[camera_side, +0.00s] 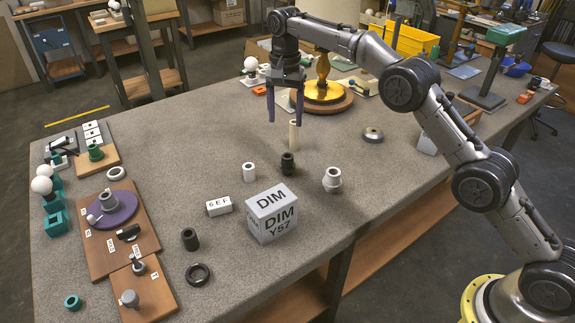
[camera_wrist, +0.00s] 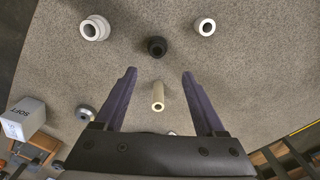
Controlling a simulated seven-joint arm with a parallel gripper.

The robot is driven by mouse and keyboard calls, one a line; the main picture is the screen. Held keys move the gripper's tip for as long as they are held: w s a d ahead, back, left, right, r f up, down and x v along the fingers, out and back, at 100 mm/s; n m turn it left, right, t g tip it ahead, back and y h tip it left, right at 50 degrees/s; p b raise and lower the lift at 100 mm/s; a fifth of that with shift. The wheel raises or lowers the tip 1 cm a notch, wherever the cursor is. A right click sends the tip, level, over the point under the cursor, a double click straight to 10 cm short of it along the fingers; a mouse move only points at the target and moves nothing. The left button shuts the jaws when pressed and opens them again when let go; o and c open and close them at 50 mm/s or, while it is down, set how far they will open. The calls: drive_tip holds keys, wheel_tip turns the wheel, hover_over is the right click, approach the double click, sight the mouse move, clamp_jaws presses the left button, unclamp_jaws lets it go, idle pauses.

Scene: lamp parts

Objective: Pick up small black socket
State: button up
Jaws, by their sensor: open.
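A small black socket (camera_side: 288,164) stands upright on the grey table, just in front of a cream tube (camera_side: 294,136). In the wrist view the socket (camera_wrist: 157,46) lies ahead of the fingertips, near the midline between them, its round opening facing up. My gripper (camera_side: 285,121) is open and empty, above the table and behind the socket, not touching it. The gripper's two purple fingers (camera_wrist: 160,73) point toward the socket's side, with the cream tube (camera_wrist: 158,96) showing between them. A second black hollow cylinder (camera_side: 190,239) stands nearer the front left.
A white cylinder (camera_side: 249,172) and a white flanged part (camera_side: 332,180) stand either side of the socket. A grey DIM box (camera_side: 272,214) and a small GEF block (camera_side: 219,206) are in front. A black ring (camera_side: 198,274) lies near the front. Wooden boards (camera_side: 118,254) fill the left.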

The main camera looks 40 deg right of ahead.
hover_over(287, 157)
drive_tip(key=f, duration=0.5)
drive_tip(key=a+f, duration=0.1)
drive_tip(key=f, duration=0.2)
drive_tip(key=shift+s, duration=0.3)
drive_tip(key=shift+s+d+f, duration=0.1)
drive_tip(key=shift+f, duration=1.3)
drive_tip(key=shift+s+d+f, duration=0.1)
drive_tip(key=shift+f, duration=1.25)
clamp_jaws()
drive_tip(key=shift+r, duration=0.1)
